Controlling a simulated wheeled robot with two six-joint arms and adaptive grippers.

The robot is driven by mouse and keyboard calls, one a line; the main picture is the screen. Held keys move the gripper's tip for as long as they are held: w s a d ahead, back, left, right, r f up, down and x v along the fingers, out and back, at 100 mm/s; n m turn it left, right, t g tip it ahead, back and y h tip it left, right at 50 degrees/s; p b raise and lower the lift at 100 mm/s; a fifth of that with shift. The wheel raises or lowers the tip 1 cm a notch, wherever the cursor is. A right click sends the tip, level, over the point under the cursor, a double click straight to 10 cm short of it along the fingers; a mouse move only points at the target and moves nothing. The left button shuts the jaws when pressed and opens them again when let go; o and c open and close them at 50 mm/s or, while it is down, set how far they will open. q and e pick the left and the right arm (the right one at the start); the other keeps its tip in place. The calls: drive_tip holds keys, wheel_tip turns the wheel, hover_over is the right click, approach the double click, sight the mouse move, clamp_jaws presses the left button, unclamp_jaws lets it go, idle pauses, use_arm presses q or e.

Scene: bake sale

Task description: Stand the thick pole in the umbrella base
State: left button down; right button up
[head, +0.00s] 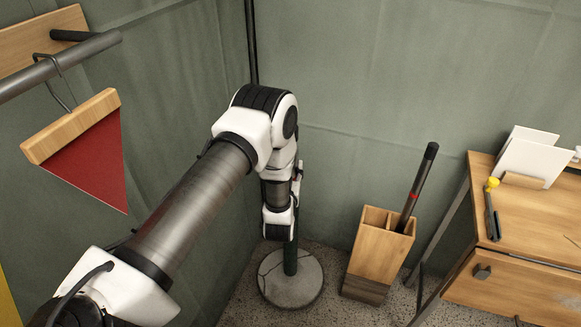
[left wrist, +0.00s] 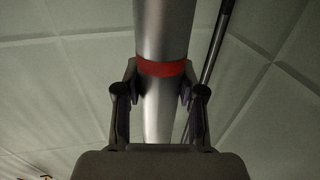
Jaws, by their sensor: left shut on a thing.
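My left gripper (left wrist: 160,84) is shut on a thick silver pole (left wrist: 162,28). Its fingers press on both sides, just below the pole's red band. The pole runs up out of the left wrist view. In the head view my arm hides the fingers and I cannot make out the held pole. The umbrella base, a round grey stone disc (head: 288,291) with a dark green tube (head: 291,261), stands on the floor below my left wrist. I cannot tell whether the pole is in the tube or above it. My right gripper is not in view.
A wooden box (head: 376,252) right of the base holds a dark pole (head: 418,185) with a red band. A wooden desk (head: 535,230) is further right. A red pennant (head: 92,152) hangs at left. A thin dark upright (head: 252,42) stands in the wall corner.

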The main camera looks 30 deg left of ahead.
use_arm(q)
drive_tip(key=shift+f+b, duration=1.7)
drive_tip(key=shift+f, duration=0.8)
drive_tip(key=c, duration=0.6)
unclamp_jaws()
drive_tip(key=v, duration=1.2)
